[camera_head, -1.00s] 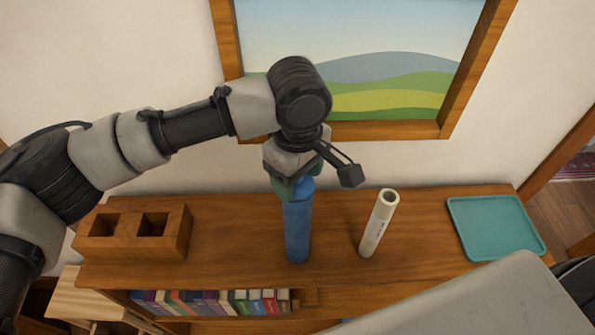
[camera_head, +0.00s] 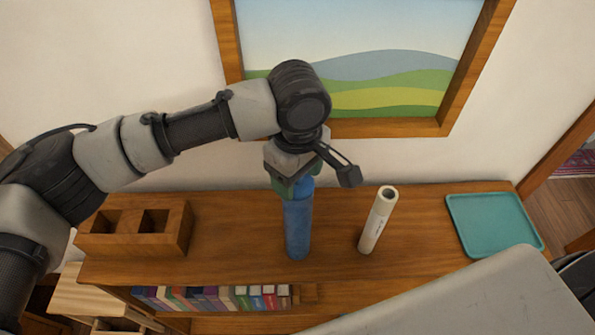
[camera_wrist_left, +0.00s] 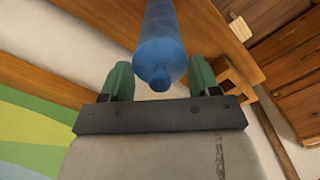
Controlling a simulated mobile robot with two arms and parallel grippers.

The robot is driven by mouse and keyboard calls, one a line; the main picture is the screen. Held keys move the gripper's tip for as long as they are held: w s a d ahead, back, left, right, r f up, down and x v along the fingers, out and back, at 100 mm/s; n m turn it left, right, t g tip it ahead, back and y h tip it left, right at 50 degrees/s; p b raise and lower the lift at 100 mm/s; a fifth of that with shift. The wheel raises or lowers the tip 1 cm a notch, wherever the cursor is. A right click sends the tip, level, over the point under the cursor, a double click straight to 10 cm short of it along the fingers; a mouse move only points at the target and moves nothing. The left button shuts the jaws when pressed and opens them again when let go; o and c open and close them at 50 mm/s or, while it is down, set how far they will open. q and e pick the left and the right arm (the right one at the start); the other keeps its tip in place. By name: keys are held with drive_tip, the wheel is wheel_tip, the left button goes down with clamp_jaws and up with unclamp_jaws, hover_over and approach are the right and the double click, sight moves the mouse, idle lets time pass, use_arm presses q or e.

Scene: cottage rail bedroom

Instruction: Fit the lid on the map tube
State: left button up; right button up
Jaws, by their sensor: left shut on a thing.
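The map tube looks to be the cream tube (camera_head: 377,222) standing on the wooden shelf top, its open upper end showing a dark hole. A blue bottle (camera_head: 298,225) stands to its left and looks to rest on the shelf. My left gripper (camera_head: 291,186) is above the bottle, with its green fingers closed around the bottle's upper end. The left wrist view shows the blue bottle (camera_wrist_left: 160,45) between the two fingers (camera_wrist_left: 160,80). The tube is apart from the gripper. I cannot pick out a separate lid. My right gripper is not in view.
A wooden block with two square holes (camera_head: 134,243) is at the shelf's left. A teal tray (camera_head: 494,226) lies at the right. Books (camera_head: 215,297) stand below the front edge. A framed picture (camera_head: 350,128) hangs behind. Shelf between tube and tray is clear.

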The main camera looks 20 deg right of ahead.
use_arm(q)
drive_tip(key=shift+f+p, duration=0.15)
drive_tip(key=shift+p, duration=0.3)
idle(0.3)
drive_tip(key=o, duration=1.1)
drive_tip(key=shift+c, duration=0.2)
drive_tip(key=shift+r, duration=0.4)
wheel_tip(320, 180, up, 9)
drive_tip(key=b, duration=0.3)
drive_tip(key=shift+f, duration=0.1)
drive_tip(key=shift+r+b, duration=0.3)
drive_tip(key=shift+r, duration=0.35)
